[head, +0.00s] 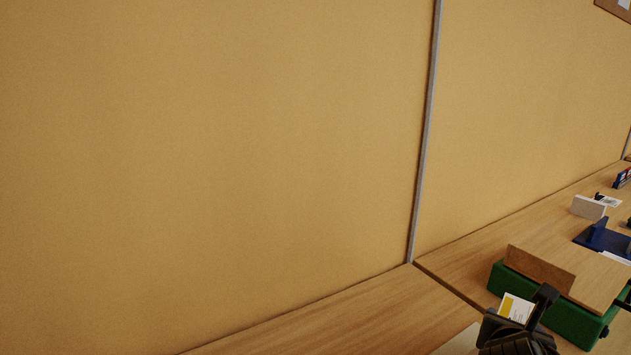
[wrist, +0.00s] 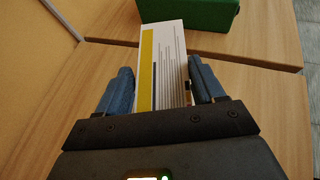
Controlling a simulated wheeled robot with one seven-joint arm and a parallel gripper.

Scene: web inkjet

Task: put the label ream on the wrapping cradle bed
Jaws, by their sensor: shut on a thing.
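The label ream (wrist: 170,50), a white block with a yellow stripe and printed lines, stands between the two blue-grey fingers of my gripper (wrist: 163,88) in the wrist view. The fingers are shut on its sides. In the head view the ream (head: 516,306) shows at the lower right, partly hidden by my dark gripper (head: 520,332). A green base with brown wooden boards (head: 568,318) stands just beyond it on the right; I cannot tell for sure if it is the wrapping cradle. Its green body also shows at the top of the wrist view (wrist: 190,14).
A blue fixture (head: 597,236) and a white block (head: 588,206) stand farther back on the right bench. A tan panel wall (head: 220,150) runs behind the benches. The wooden bench top (head: 350,315) at the lower middle is clear. A seam separates the two bench tops.

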